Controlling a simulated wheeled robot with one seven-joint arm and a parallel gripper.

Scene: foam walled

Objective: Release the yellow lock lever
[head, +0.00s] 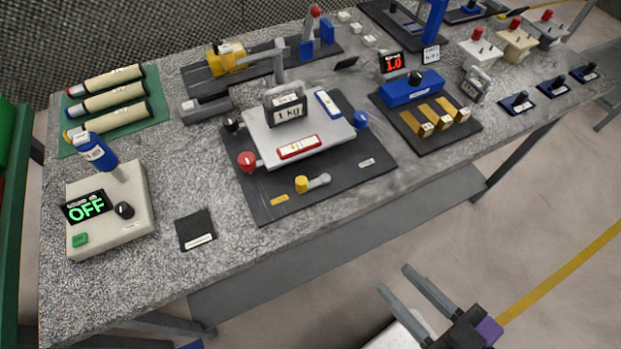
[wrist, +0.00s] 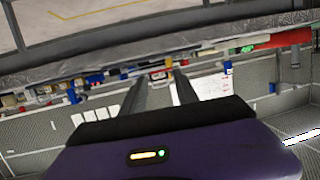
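A small yellow piece (head: 301,184) with a grey rod beside it, which looks like the lock lever, sits at the front of a dark base plate (head: 262,211). My gripper (head: 394,279) is open and empty, off the table's front edge, to the right of and nearer than the lever. In the wrist view my gripper's fingers (wrist: 158,82) are apart with nothing between them; the lever cannot be made out there.
A box reading OFF (head: 108,210) stands at left, with a dark pad (head: 195,230) beside it. Red and blue knobs (head: 247,161) flank the platform. A blue block with gold pieces (head: 411,90) is to the right. The table's front strip (head: 330,222) is clear.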

